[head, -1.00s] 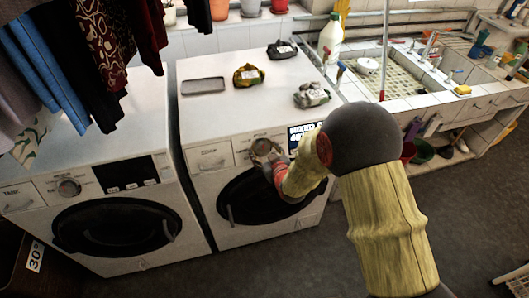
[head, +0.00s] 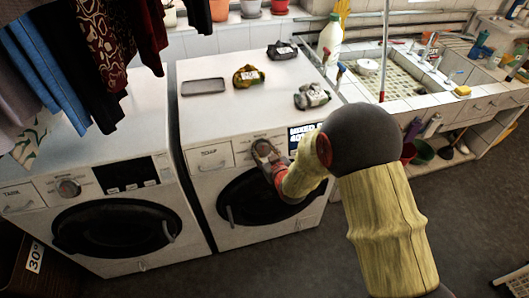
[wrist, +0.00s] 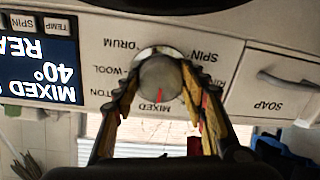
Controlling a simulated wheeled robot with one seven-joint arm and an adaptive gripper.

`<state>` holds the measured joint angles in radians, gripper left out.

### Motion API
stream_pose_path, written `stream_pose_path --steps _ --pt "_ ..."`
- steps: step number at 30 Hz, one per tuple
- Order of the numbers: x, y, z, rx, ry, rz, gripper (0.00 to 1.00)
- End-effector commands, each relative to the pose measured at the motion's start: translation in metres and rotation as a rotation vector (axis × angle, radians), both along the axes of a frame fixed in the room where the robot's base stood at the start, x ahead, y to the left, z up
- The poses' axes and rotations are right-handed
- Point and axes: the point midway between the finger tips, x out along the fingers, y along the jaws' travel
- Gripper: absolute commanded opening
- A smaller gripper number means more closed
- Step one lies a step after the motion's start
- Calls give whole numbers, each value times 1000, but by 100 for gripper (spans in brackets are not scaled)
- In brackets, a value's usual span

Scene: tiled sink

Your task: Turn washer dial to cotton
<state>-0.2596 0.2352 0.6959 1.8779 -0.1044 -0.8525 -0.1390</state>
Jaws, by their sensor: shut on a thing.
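The right washer's dial (wrist: 160,84) is a round grey knob with a red mark pointing at the MIXED label (wrist: 150,106) in the upside-down wrist view. The COTTON label (wrist: 104,93) is beside it, partly covered by a finger. My gripper (wrist: 160,74) has its fingers on both sides of the dial, shut on it. In the head view my gripper (head: 265,152) reaches the dial from the lower right. The display (wrist: 38,62) reads MIXED and 40°; in the head view my arm partly hides it (head: 302,138).
A second washer (head: 105,215) stands to the left, with clothes hanging above it. Several small items and a grey tray (head: 204,86) lie on the right washer's top. A soap drawer (wrist: 278,85) is beside the dial. A tiled sink (head: 400,75) is at the right.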

Motion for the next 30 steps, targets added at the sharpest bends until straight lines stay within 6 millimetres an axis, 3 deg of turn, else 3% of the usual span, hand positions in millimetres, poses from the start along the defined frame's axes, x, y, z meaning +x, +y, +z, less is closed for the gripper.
stream_pose_path --steps 13,30 --pt "0 0 -2 85 25 -31 17" --pt "0 0 -3 498 142 -179 17"
